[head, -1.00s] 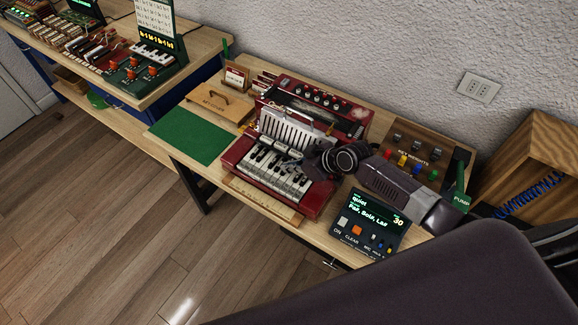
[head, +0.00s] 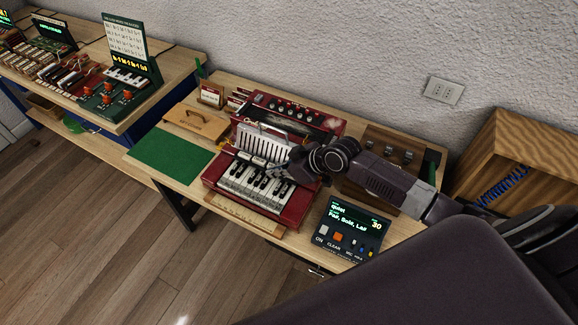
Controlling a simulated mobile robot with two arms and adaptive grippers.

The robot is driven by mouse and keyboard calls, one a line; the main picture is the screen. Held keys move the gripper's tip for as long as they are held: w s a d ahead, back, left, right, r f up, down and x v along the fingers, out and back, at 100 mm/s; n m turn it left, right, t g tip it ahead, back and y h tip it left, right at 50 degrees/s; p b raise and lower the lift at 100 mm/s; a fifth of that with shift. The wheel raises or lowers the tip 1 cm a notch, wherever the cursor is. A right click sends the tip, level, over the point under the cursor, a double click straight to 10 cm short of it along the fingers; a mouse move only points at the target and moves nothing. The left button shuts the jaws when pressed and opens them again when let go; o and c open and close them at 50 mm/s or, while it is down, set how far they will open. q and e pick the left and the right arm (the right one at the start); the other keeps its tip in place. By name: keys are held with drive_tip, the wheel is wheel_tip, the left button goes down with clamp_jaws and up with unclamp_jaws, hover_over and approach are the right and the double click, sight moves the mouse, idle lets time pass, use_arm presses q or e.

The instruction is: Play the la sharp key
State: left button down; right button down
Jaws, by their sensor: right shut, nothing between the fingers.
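A small red keyboard instrument (head: 211,181) stands on the wooden bench, with a row of white and black keys (head: 247,187) along its front. My right gripper (head: 276,173) reaches in from the right, with its fingertips close over the back of the keys near their right end. It is shut and empty. I cannot tell whether the fingertips touch a key, and the gripper hides part of the keys there. Which black key is la sharp is too small to tell. My left gripper is not in view.
A dark display panel (head: 350,229) with buttons stands right of the instrument, under my right forearm. A green mat (head: 170,149) and a wooden box (head: 195,122) lie to the left. A wooden crate (head: 530,150) is at the right. A wooden strip (head: 245,216) lies before the keys.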

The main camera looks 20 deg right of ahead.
drive_tip(key=b+v, duration=0.1)
drive_tip(key=v, duration=0.5)
drive_tip(key=shift+r, duration=0.15)
